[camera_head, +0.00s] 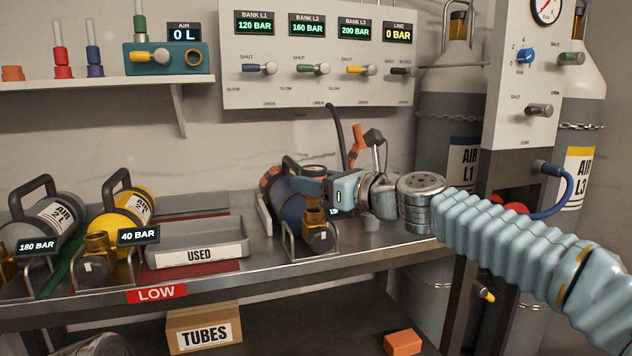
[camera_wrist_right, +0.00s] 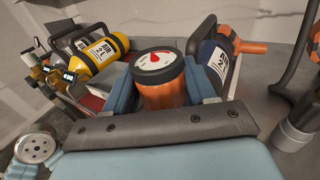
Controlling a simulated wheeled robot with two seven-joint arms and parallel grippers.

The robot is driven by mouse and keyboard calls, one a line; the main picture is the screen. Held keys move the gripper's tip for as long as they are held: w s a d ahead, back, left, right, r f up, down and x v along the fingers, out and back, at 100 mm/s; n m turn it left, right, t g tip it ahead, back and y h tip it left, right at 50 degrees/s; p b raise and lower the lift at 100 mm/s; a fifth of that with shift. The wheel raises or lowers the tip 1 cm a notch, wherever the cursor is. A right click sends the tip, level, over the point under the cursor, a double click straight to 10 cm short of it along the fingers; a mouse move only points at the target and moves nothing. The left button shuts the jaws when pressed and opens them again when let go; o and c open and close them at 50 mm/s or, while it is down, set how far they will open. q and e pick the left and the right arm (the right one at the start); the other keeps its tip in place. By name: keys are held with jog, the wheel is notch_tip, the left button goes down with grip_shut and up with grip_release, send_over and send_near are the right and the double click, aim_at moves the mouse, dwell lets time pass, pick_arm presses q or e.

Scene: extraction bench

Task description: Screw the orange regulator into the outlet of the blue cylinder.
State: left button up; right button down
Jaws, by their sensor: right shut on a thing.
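The blue cylinder (camera_head: 288,205) lies in a wire cradle on the bench, with its brass valve and outlet (camera_head: 313,217) facing the front. It also shows behind the fingers in the right wrist view (camera_wrist_right: 222,62). My right gripper (camera_head: 318,187) is shut on the orange regulator (camera_wrist_right: 163,88), whose white gauge face points up between the fingers. In the head view the regulator (camera_head: 314,170) is mostly hidden by the fingers, just above and behind the brass valve. I cannot tell whether it touches the outlet. My left gripper is not in view.
A yellow cylinder (camera_head: 128,213) and a grey cylinder (camera_head: 50,215) lie in cradles at left. A grey tray (camera_head: 197,236) marked USED sits between them and the blue cylinder. An upright hose and orange-handled tool (camera_head: 357,143) stand behind my right gripper.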

jog(key=shift+f+b, duration=0.65)
jog(key=shift+f, duration=0.1)
jog(key=shift+s+r+m+t+h+p, duration=0.1)
jog(key=shift+r+m+t+h+p, duration=0.1)
jog(key=shift+m+t+h+p, duration=0.35)
jog(key=m+t+h+p, duration=0.1)
jog(key=h, duration=0.1)
jog(key=m+t+h+p, duration=0.2)
jog(key=shift+a+r+m+h, duration=0.15)
jog(key=shift+m+h, duration=0.1)
jog(key=m+t+h+p, duration=0.1)
jog(key=m+h, duration=0.1)
jog(key=h, duration=0.1)
jog(key=shift+f, duration=0.2)
jog(key=shift+m+h, duration=0.6)
jog(key=shift+h, duration=0.2)
jog(key=shift+d+f+m+t+h, duration=0.1)
jog(key=shift+m+t+h, duration=0.1)
jog(key=shift+m+h, duration=0.25)
jog(key=shift+d+m+t+h, duration=0.15)
jog(key=shift+m+h, duration=0.1)
jog(key=shift+h, duration=0.4)
jog(key=shift+c, duration=1.4)
grip_release()
jog(key=shift+f, duration=0.1)
